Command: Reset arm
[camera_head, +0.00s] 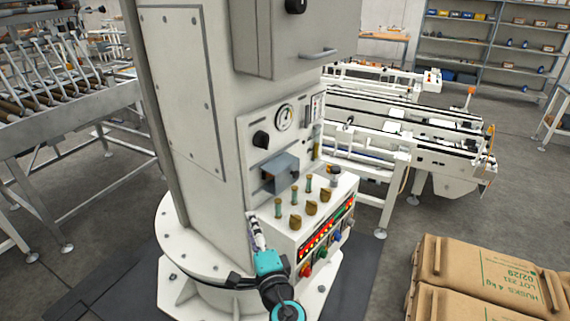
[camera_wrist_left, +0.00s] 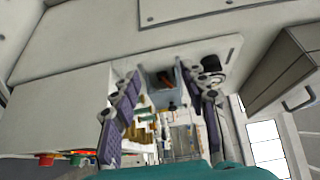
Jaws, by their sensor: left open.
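My left arm comes in at the bottom of the head view with teal joints, and its gripper (camera_head: 256,232) is in front of the column, at the left end of the control console (camera_head: 283,250). In the left wrist view the two fingers of this gripper (camera_wrist_left: 163,100) stand wide apart with nothing between them. Beyond the gap show a grey-blue box-like fitting (camera_wrist_left: 160,77) and brass and green knobs, apart from the fingers. I cannot tell from the head view whether a finger touches the console. My right gripper is in neither view.
The white machine column (camera_head: 190,100) stands close in front, with a gauge (camera_head: 284,117), several knobs and lit buttons. A conveyor (camera_head: 420,135) stands behind right, a roller rack (camera_head: 60,90) at left. Floor is clear between column and cartons.

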